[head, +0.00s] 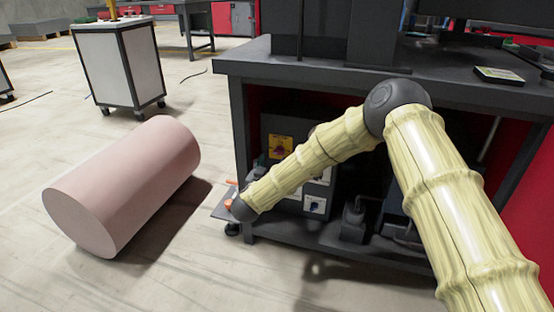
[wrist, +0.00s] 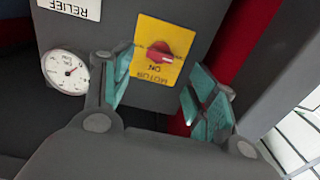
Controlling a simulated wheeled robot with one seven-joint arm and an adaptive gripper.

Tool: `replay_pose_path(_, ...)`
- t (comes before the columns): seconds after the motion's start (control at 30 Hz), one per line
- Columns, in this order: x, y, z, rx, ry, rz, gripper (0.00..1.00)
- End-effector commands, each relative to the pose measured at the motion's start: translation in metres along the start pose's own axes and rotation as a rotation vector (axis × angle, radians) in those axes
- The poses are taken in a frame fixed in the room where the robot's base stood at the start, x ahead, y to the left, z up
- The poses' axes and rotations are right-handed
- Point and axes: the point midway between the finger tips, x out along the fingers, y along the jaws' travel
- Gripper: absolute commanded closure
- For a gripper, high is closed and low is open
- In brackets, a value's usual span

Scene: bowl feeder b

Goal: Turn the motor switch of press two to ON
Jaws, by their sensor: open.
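A red switch knob (wrist: 158,54) sits on a yellow plate (wrist: 174,36) on a grey panel in the wrist view. The plate's lettering appears upside down, with ON beside the knob. A pale mark shows on the knob's lower right. My gripper (wrist: 158,76) is open, its teal fingers either side of the plate's lower part in the picture, with nothing between them. I cannot tell the remaining gap to the knob. In the head view, a yellow plate with a dark red knob (head: 281,147) shows on a dark box under the bench. No press number is readable.
A gauge (wrist: 65,72) and a RELIEF label (wrist: 75,8) are left of the switch in the wrist view. The dark workbench (head: 330,78) overhangs the box. A pink cylinder (head: 125,185) lies on the floor at left, and a white cabinet (head: 122,65) stands behind it.

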Motion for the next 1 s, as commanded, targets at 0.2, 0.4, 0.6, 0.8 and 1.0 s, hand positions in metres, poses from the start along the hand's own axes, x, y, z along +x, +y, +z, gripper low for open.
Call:
replay_pose_path(0.2, 0.036, 0.001, 0.004, 0.002, 0.0, 0.002, 0.42)
replay_pose_path(0.4, 0.06, 0.001, 0.004, 0.001, -0.001, 0.0, 0.42)
replay_pose_path(0.6, 0.07, 0.0, 0.001, 0.001, -0.001, -0.001, 0.42)
replay_pose_path(0.8, 0.071, 0.0, 0.001, 0.0, -0.001, -0.001, 0.42)
replay_pose_path(1.0, 0.071, 0.0, 0.001, 0.0, -0.001, -0.001, 0.62)
